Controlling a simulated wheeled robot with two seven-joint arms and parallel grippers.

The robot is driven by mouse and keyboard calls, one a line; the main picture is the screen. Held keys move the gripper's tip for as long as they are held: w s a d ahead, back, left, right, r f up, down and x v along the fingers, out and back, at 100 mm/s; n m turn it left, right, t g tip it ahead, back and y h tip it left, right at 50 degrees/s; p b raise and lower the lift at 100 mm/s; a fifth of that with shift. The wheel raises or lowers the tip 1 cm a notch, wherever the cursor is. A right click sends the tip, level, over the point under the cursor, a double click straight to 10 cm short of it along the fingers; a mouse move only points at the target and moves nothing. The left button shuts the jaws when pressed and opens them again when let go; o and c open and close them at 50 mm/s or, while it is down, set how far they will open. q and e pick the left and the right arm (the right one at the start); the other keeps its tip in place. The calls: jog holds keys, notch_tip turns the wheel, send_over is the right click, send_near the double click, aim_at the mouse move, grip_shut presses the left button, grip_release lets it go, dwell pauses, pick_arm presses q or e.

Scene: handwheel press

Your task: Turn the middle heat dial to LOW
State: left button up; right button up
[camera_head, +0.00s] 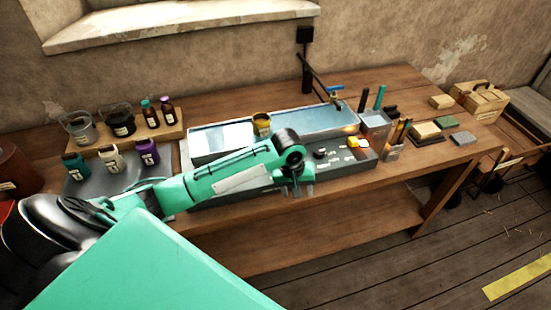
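The heat panel (345,162) is the dark front strip of the long unit on the bench, with small white markings too small to read. One black dial (320,153) shows on it, just right of my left gripper. My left arm covers the panel further left, so any other dials there are hidden, and I cannot tell which dial is the middle one or its setting. My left gripper (298,188) points down at the panel's front edge; its fingers are small and dark, and I cannot tell whether they are open or touching anything. My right gripper is out of view.
A blue-grey trough (335,120) with a tap (336,93) lies behind the panel, with an amber jar (262,125) at it. A yellow-orange lit switch (358,142) is right of the dial. Bottles and jars stand left; a tool holder (376,122) and blocks stand right.

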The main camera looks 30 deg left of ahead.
pick_arm(q)
jog(key=w+a+r+n, duration=0.1)
jog(key=a+r, duration=0.1)
jog(key=w+a+r+n, duration=0.1)
jog(key=a+r, duration=0.1)
jog(key=r, duration=0.1)
jog(key=w+a+r+n, duration=0.1)
jog(key=a+r, duration=0.1)
jog(key=r, duration=0.1)
jog(key=shift+w+g+y, duration=0.3)
jog(key=shift+w+y, duration=0.1)
jog(key=a+r+n, duration=0.4)
jog(key=a+r, duration=0.2)
jog(key=r, duration=0.2)
jog(key=shift+g+y, duration=0.3)
jog(key=shift+g, duration=0.1)
jog(key=f+p, duration=0.1)
jog(key=f, duration=0.3)
jog(key=f+p, duration=0.1)
jog(key=f, duration=0.4)
jog(key=f+p, duration=0.1)
jog(key=f, duration=0.3)
jog(key=shift+w+d+f+p, duration=0.25)
jog(key=shift+w+f+p, duration=0.05)
jog(key=shift+w+p, duration=0.1)
jog(key=shift+f, duration=0.3)
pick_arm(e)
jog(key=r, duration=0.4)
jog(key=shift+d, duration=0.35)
